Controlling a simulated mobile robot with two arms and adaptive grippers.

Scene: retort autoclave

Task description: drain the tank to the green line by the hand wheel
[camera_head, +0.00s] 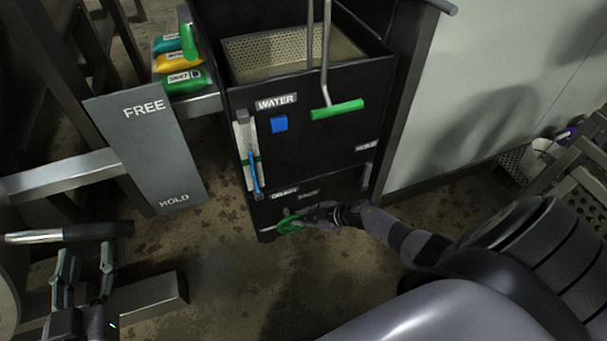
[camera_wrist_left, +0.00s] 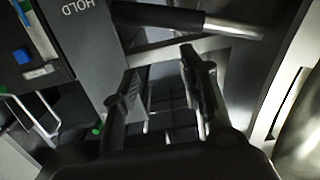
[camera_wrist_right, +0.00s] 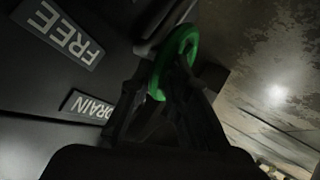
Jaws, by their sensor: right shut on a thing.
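The black tank (camera_head: 310,150) stands at the centre. Its front has a white sight gauge (camera_head: 241,135) with a blue column in the lower part. The green line (camera_head: 257,158) lies near the column's top; I cannot tell exactly which is higher. The green hand wheel (camera_head: 288,225) is low on the front, under the DRAIN label (camera_head: 285,193). My right gripper (camera_head: 308,217) is shut on its rim; the wheel also shows between the fingers in the right wrist view (camera_wrist_right: 175,55). My left gripper (camera_head: 84,258) is open and empty at lower left, its fingers apart in its wrist view (camera_wrist_left: 160,65).
A grey FREE/HOLD plate (camera_head: 145,150) and a dark-gripped bar (camera_head: 70,234) are near my left gripper. A green T-handle (camera_head: 337,109) and blue square (camera_head: 279,124) are on the tank front. Colored pouches (camera_head: 182,80) lie on a ledge. Stained floor (camera_head: 225,260) is open below.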

